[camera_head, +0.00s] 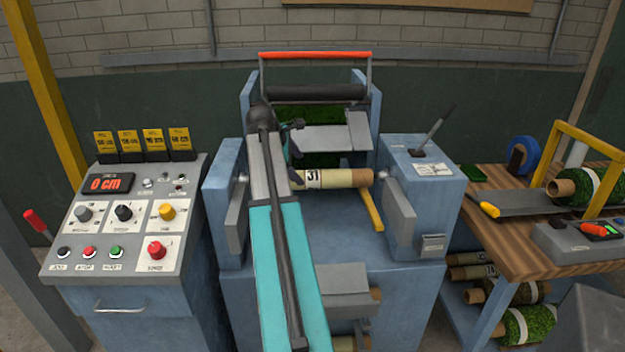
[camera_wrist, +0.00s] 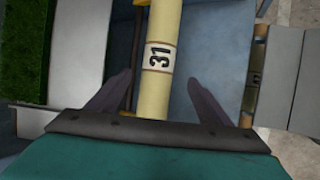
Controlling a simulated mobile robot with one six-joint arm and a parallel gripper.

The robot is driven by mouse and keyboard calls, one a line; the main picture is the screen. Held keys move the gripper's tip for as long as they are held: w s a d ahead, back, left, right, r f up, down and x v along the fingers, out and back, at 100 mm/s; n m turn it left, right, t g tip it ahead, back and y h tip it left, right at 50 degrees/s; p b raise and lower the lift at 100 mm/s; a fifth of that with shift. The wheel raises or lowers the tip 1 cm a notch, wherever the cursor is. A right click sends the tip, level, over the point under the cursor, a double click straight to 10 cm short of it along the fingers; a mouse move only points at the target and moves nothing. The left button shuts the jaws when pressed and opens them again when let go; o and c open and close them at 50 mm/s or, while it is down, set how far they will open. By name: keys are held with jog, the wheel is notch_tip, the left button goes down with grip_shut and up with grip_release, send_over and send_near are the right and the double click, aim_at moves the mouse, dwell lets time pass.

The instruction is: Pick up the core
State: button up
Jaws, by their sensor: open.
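The core (camera_head: 345,178) is a pale cardboard tube with a white label reading 31. In the head view it lies level across the blue machine, its left end hidden behind my arm. In the wrist view the core (camera_wrist: 160,92) runs up the picture between the fingers of my gripper (camera_wrist: 159,77). The fingers are open, one on each side, with gaps to the tube. I cannot tell their height relative to it. In the head view my gripper is mostly hidden by my arm.
The blue machine's side posts (camera_head: 425,190) flank the core; a yellow bar (camera_head: 370,208) is near its right end. A control panel (camera_head: 125,215) stands left. A wooden bench (camera_head: 530,255) stands right, with a turf roll (camera_head: 590,187) on top and several rolls below.

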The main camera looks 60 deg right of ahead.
aim_at(307, 174)
jog(key=shift+x, duration=2.05)
jog(key=shift+d, duration=0.1)
jog(key=shift+p+x, duration=0.8)
jog(key=shift+x, duration=1.7)
jog(key=shift+s+d+r, duration=0.1)
jog(key=shift+d+r, duration=0.05)
jog(key=shift+r, duration=0.1)
jog(key=c, duration=1.5)
jog(key=shift+r, duration=0.1)
